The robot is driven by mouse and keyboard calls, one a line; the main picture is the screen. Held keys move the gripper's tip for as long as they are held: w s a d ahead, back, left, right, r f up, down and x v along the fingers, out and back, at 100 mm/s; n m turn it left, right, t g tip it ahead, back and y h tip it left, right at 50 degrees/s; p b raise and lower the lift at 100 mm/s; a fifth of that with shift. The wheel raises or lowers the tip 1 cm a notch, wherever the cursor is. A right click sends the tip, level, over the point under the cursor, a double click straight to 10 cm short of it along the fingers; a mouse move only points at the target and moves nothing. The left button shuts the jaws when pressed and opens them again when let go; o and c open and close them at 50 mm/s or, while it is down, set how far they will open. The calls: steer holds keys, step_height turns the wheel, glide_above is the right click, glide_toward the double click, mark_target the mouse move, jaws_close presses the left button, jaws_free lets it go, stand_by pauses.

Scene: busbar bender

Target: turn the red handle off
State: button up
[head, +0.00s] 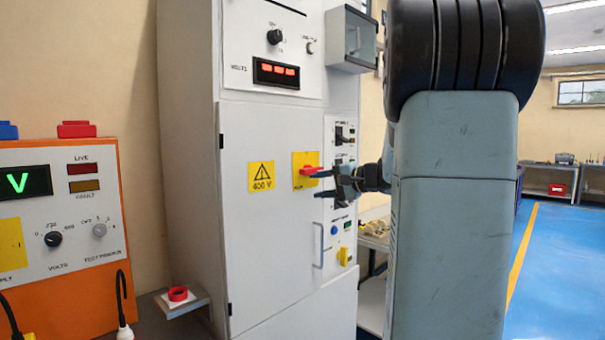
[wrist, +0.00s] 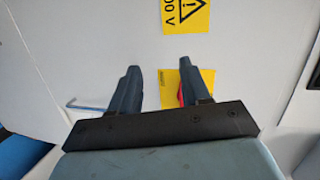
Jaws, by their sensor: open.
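The red handle (head: 309,170) sits on a yellow plate (head: 301,183) on the white cabinet door, and its bar looks about level in the head view. My gripper (head: 316,184) is open in front of the plate, with its upper finger at or just under the handle. In the wrist view my gripper (wrist: 159,67) points at the door, and only a thin red strip of the handle (wrist: 181,96) shows along the inner side of the right finger. That finger hides the rest. I cannot tell whether it touches the handle.
A yellow 400 V warning sign (head: 261,177) is left of the plate. A side panel (head: 343,135) with black switches stands close to my gripper on the right. A door pull (head: 318,245) is below. An orange tester (head: 65,300) stands at left.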

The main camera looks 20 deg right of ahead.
mark_target(315, 172)
steer(key=w+d+r+m+t+h, duration=0.1)
steer(key=w+d+m+t+h, duration=0.2)
steer(key=d, duration=0.8)
steer(key=shift+t+y, duration=0.3)
steer(key=shift+y, duration=0.3)
steer(key=x, duration=1.3)
steer(key=shift+w+r, duration=0.1)
steer(key=shift+w, duration=0.1)
steer(key=shift+c, duration=0.3)
jaws_close()
